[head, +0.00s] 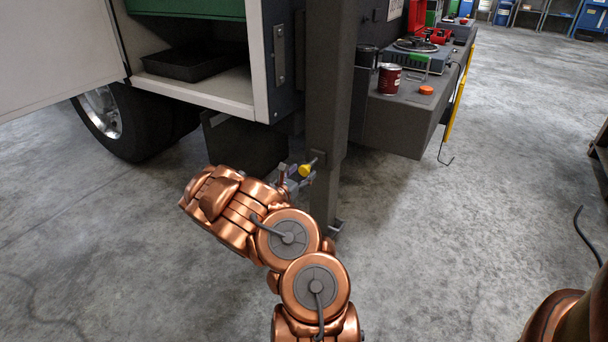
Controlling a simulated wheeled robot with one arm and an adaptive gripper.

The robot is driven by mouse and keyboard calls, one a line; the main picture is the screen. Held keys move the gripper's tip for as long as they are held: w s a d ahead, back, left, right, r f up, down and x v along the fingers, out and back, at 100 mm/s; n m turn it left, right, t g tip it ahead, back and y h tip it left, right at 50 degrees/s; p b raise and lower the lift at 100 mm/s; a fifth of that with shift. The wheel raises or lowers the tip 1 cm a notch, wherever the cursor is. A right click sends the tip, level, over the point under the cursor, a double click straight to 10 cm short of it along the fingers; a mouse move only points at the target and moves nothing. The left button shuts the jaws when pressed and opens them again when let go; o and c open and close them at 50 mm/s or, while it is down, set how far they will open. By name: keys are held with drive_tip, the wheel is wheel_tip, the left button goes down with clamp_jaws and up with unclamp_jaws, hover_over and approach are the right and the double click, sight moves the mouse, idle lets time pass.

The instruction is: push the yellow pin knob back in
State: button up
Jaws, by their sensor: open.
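The yellow pin knob (305,170) sits at the side of a dark upright post (325,110), on a short grey pin that reaches to the post. My gripper (298,182) is right by the knob, its grey fingers around or just beside it; I cannot tell whether they touch it. The gripper is open. My copper arm partly hides the gripper and the lower part of the post. How far the pin stands out of the post is too small to tell.
A truck body with an open compartment holding a black tray (188,64) stands left of the post, above a wheel (103,113). A grey bench (395,125) with a red can (389,79) stands at right.

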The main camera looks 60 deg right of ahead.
drive_tip(key=shift+d, duration=0.7)
clamp_jaws()
idle(0.3)
